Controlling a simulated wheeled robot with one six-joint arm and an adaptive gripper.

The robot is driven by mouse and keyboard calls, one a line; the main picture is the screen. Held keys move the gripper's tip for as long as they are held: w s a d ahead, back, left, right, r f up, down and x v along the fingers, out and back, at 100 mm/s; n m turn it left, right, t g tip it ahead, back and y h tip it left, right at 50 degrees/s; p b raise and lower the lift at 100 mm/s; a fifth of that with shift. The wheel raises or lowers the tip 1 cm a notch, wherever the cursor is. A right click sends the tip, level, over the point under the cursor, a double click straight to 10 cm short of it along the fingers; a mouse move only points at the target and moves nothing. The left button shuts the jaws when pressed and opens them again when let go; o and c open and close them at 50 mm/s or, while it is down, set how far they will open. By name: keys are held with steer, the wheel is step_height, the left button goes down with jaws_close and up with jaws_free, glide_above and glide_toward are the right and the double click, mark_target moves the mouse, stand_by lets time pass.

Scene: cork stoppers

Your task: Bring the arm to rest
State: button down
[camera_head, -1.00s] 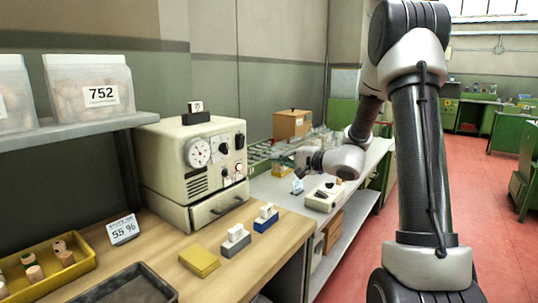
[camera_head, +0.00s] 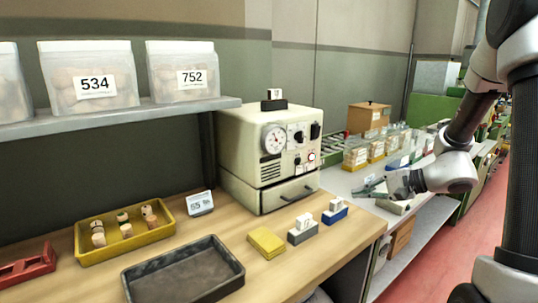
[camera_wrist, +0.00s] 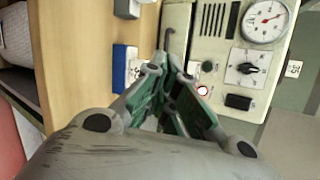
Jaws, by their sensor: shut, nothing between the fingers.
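My gripper (camera_head: 372,189) is at the right in the head view, over the grey bench beyond the wooden worktop's right end. In the wrist view my gripper (camera_wrist: 168,95) shows its green-padded fingers drawn together with nothing between them. It points toward the cream instrument (camera_wrist: 222,60), which has a dial and knobs. The same instrument (camera_head: 235,150) stands on the wooden worktop in the head view, left of my gripper and apart from it there. My arm comes in from the right edge.
A yellow tray (camera_head: 80,236) with several corks, an empty dark tray (camera_head: 185,291), a yellow block (camera_head: 266,242) and grey and blue card holders (camera_head: 335,215) stand on the worktop. Bagged corks (camera_head: 92,82) fill the shelf. The red floor at right is clear.

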steer(key=s+d+r+n+g+h, duration=0.1)
steer(key=s+d+n+g+h, duration=0.15)
steer(key=s, duration=0.75)
steer(key=s+d+r+n+g+h, duration=0.1)
steer(key=s+d+n+g+h, duration=0.2)
steer(key=s, duration=0.7)
steer(key=s+d+r+n+t+h, duration=0.2)
steer(key=s+r+n+h, duration=0.3)
steer(key=r, duration=0.4)
steer(key=shift+s+d+r+t, duration=0.15)
steer(key=shift+s+r+t, duration=0.15)
steer(key=shift+s+t, duration=0.2)
